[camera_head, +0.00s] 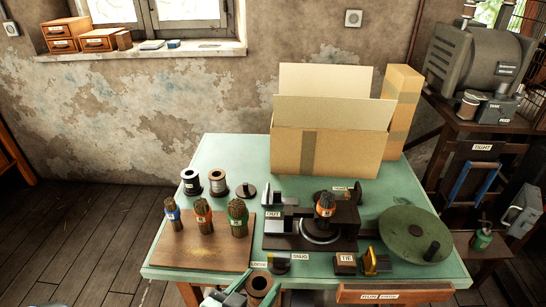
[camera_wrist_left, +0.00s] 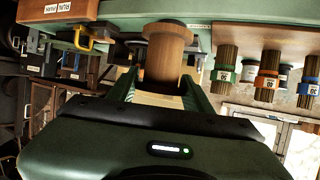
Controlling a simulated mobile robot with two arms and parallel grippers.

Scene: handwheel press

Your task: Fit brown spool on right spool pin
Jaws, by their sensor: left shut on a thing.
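The brown spool (camera_head: 260,285) is at the table's front edge in the head view. My left gripper (camera_head: 254,292) is shut on it, with one green finger on each side. In the left wrist view the spool (camera_wrist_left: 167,58) sits between the two fingertips (camera_wrist_left: 160,88), with its flange showing. At the back left of the table stands a small dark pin on a round base (camera_head: 246,191), bare, to the right of two spools. It looks like the right spool pin, well away from the held spool. My right gripper is not in view.
A dark-wire spool (camera_head: 190,182) and a copper-wire spool (camera_head: 218,183) stand left of the bare pin. Several banded brush-like bundles (camera_head: 204,217) stand on a wooden board (camera_head: 175,252) in front. The press (camera_head: 318,241) and cardboard boxes (camera_head: 325,150) are to the right and behind.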

